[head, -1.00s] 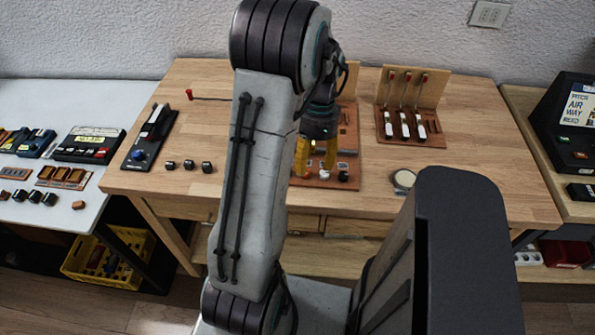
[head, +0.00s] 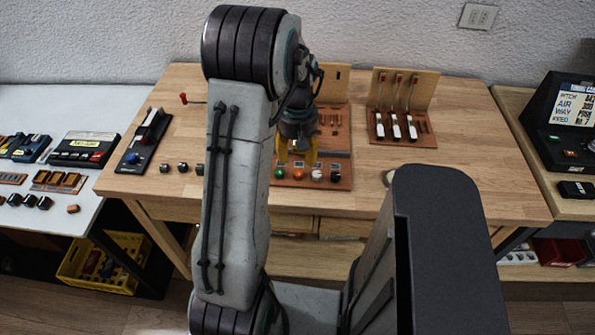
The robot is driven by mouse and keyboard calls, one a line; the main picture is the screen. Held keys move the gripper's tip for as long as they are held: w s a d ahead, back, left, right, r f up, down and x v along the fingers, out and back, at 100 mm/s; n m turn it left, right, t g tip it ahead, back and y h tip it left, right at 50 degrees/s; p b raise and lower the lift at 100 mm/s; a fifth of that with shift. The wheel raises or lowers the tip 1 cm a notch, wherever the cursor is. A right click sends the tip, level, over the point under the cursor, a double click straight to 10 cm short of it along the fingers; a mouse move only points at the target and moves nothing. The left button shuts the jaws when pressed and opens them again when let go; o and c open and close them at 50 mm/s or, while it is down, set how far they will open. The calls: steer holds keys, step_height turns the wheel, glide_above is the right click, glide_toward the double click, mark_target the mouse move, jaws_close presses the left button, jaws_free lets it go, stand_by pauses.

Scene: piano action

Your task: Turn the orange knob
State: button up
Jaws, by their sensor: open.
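The orange knob (head: 298,174) sits in a row on the front strip of the brown wooden board (head: 342,165) on the workbench, between a green knob (head: 278,173) and a white knob (head: 317,175). A black knob (head: 335,177) ends the row on the right. My gripper (head: 297,157) points down with its yellow fingers apart and nothing visible between them. In the picture its fingertips appear just above and behind the orange knob. I cannot tell the exact height gap. My arm hides the board's left side.
A panel with white levers (head: 396,127) stands right of the board. A black slider unit (head: 143,140) and small dark cubes (head: 183,168) lie to the left. The bench's right part is clear.

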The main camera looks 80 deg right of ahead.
mark_target(298, 172)
steer(key=shift+f, duration=3.7)
steer(key=shift+n, duration=0.3)
jaws_close()
